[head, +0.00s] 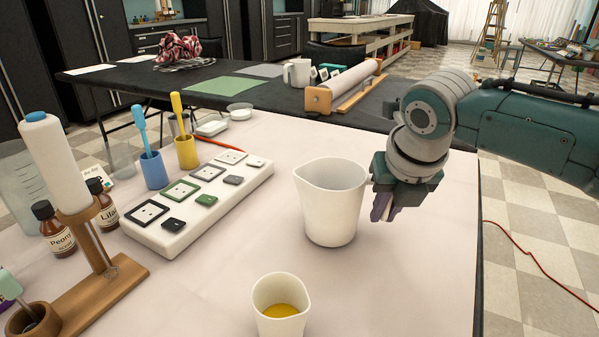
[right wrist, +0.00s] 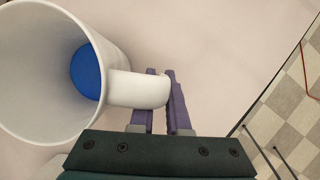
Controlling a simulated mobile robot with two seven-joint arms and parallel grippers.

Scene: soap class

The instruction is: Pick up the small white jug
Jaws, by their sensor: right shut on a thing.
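Two white jugs are on the pale table. The larger white jug (head: 332,205) is upright at the centre; the right wrist view looks into it (right wrist: 35,65) and shows blue at its bottom. My right gripper (head: 383,207) is at its right side, its purple fingers (right wrist: 163,103) shut on the jug's handle (right wrist: 138,90). I cannot tell whether the jug's base touches the table. A smaller white jug (head: 268,297) with yellow contents stands nearer, at the front edge of the picture, apart from the gripper. My left gripper is not in view.
A white rack (head: 160,232) with square stamps, blue (head: 153,171) and yellow (head: 187,152) cups, brown bottles (head: 55,230) and a wooden stand (head: 95,290) fill the left side. A dark table (head: 130,85) stands behind. Table right of the jugs is clear.

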